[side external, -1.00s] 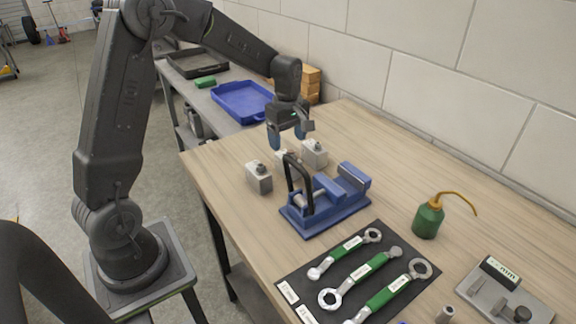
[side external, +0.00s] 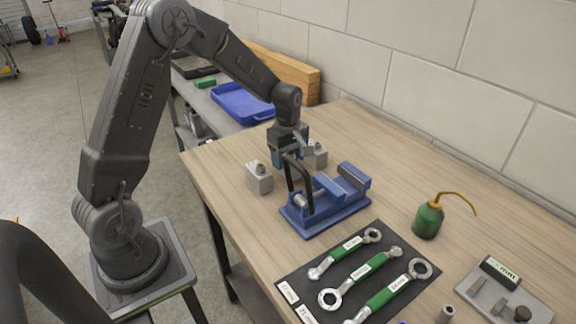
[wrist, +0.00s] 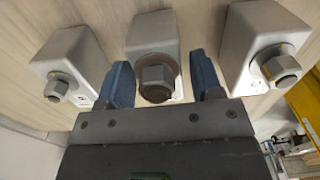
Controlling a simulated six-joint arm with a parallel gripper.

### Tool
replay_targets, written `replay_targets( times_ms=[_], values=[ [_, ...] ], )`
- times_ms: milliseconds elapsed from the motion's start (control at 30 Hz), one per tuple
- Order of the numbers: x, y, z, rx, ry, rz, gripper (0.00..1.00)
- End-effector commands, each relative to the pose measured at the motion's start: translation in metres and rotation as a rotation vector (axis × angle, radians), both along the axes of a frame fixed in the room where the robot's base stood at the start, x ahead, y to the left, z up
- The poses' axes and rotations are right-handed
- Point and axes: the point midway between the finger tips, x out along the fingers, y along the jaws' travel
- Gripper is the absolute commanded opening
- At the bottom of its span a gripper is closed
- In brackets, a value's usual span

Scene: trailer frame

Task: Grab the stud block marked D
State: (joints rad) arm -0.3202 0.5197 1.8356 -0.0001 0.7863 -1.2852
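Three grey stud blocks, each with a hex nut on a stud, show in the wrist view: a left one (wrist: 70,62), a middle one (wrist: 152,32) and a right one (wrist: 262,38). Their letters are too small to read, so I cannot tell which is D. My gripper (wrist: 160,66) is open, its blue fingers on either side of the middle block's nut. In the side view my gripper (side external: 291,162) is low over the table and hides the middle block. One block (side external: 259,178) stands left of it and another (side external: 318,155) right of it.
A blue vise (side external: 325,203) with a black handle stands close in front of my gripper. Wrenches lie on a dark mat (side external: 290,284). A green oil can (side external: 428,218) stands to the right. The wooden table (side external: 225,160) is clear left of the blocks.

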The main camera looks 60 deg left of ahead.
Motion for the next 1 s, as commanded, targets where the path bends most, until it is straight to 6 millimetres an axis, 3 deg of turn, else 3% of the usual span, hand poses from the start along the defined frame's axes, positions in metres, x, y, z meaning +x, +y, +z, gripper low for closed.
replay_targets(
  times_ms=[67, 567, 1000],
  values=[
    [0.0, 0.0, 0.0, 0.0, 0.0, 0.0, 0.52],
    [0.0, 0.0, 0.0, 0.0, 0.0, 0.0, 0.04],
    [0.001, 0.0, 0.011, 0.001, -0.005, 0.0, 0.03]
  ],
)
